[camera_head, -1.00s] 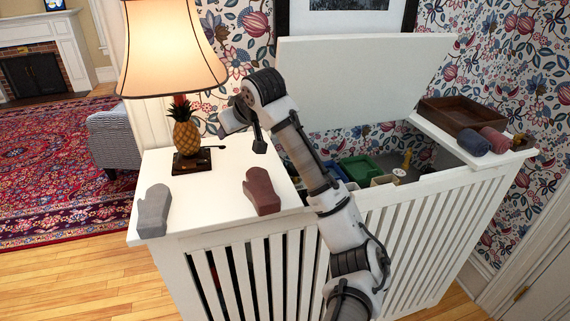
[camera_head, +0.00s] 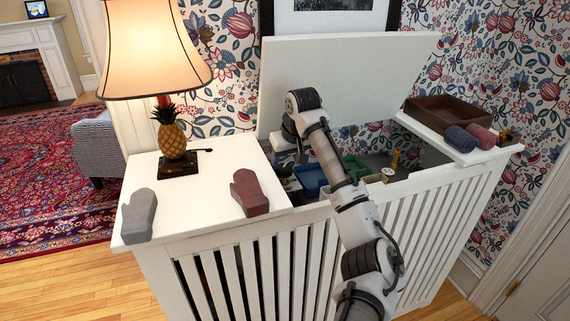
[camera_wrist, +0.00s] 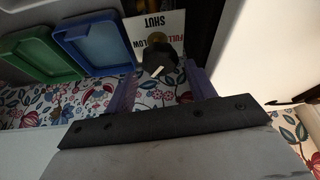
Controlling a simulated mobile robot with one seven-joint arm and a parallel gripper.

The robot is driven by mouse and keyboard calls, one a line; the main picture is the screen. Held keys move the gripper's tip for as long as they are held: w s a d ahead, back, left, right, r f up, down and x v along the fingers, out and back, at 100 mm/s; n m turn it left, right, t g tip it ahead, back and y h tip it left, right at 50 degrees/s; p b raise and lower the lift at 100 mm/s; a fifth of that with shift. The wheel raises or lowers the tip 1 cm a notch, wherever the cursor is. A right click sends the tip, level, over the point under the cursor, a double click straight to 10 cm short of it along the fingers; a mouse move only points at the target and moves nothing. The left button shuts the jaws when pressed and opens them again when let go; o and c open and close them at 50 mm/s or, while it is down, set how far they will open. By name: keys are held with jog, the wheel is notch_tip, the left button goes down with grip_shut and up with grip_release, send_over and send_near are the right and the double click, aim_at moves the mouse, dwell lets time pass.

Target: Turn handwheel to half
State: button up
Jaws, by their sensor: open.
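In the wrist view a dark round handwheel (camera_wrist: 160,62) with a white mark on it sits in front of a white plate (camera_wrist: 143,24). A brass part shows just behind the wheel. The white mark slants, and I cannot read its exact setting. My gripper (camera_wrist: 161,86) is open, with one finger to each side of the wheel's near side. I cannot tell whether they touch it. In the head view my gripper and the wheel are hidden by my arm and the cabinet.
The white slatted cabinet (camera_head: 250,238) has its lid (camera_head: 350,75) raised. Inside are a blue tray (camera_head: 309,180), also in the wrist view (camera_wrist: 95,45), and a green tray (camera_wrist: 38,52). A lamp (camera_head: 172,140) and two mitts stand on the left top; a wooden tray (camera_head: 440,117) lies right.

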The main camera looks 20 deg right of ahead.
aim_at(286, 167)
jog(key=shift+x, duration=1.8)
jog(key=c, duration=0.7)
jog(key=shift+n+p, duration=0.3)
jog(key=shift+p, duration=0.25)
jog(key=n+y+p, duration=0.1)
jog(key=n+p, duration=0.2)
jog(key=shift+d+r+g, duration=0.1)
jog(key=shift+r+g, duration=0.05)
jog(key=shift+g, duration=0.15)
jog(key=shift+w+d+n+g+y+p, duration=0.15)
jog(key=shift+n+y+p, duration=0.3)
jog(key=shift+n, duration=0.55)
jog(key=shift+a+n+g+y+p, duration=0.1)
jog(key=shift+n+g+y+p, duration=0.25)
jog(key=shift+n, duration=0.65)
jog(key=shift+d, duration=0.1)
